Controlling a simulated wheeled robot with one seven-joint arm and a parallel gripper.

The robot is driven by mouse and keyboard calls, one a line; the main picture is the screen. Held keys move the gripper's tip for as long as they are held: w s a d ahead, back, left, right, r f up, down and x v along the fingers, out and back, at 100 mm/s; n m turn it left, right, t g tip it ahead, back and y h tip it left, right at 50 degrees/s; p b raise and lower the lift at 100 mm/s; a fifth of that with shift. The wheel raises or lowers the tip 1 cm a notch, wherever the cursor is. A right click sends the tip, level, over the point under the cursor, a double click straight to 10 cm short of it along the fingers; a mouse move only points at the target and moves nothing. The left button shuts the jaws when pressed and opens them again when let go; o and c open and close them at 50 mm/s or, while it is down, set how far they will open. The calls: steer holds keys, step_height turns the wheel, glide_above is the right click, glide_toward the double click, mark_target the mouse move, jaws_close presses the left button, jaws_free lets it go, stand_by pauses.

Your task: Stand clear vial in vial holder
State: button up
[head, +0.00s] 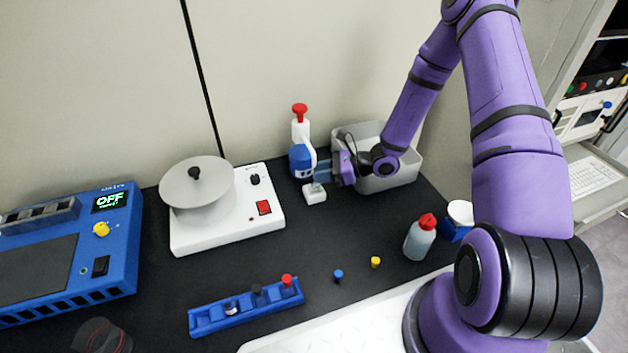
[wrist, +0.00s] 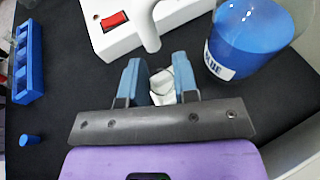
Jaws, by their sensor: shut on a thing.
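My gripper (head: 322,172) is at the back of the bench, beside the blue-bodied pump bottle. In the wrist view its two blue-grey fingers (wrist: 160,82) are closed on the clear vial (wrist: 161,88), which shows as a pale, see-through shape between them. The vial's lower part and contents are hard to make out. A small white block (head: 314,193) shows just below the fingers; I cannot tell whether the vial touches it. The blue vial holder (head: 210,323) lies at the front of the bench, well away from my gripper, with several small items in it, one red-topped (head: 287,281).
The pump bottle (head: 302,160), labelled BLUE, stands close to my gripper. A white hotplate device (head: 245,222) is to the left, a grey bin (head: 400,172) behind. A blue cap (head: 338,276), yellow cap (head: 376,262) and red-topped bottle (head: 420,240) stand forward. Bench between is clear.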

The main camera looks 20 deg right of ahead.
steer(key=shift+a+f, duration=0.15)
steer(key=shift+f, duration=0.3)
steer(key=shift+w+a+r+h, duration=0.2)
steer(key=shift+a+h, duration=0.1)
steer(key=shift+h, duration=0.3)
steer(key=shift+w+a+g+h, duration=0.2)
steer(key=shift+a+g+h, duration=0.35)
steer(key=shift+h, duration=0.35)
steer(key=shift+f, duration=1.4)
steer(key=o, duration=1)
steer(key=shift+f, duration=0.1)
steer(key=shift+c, duration=0.2)
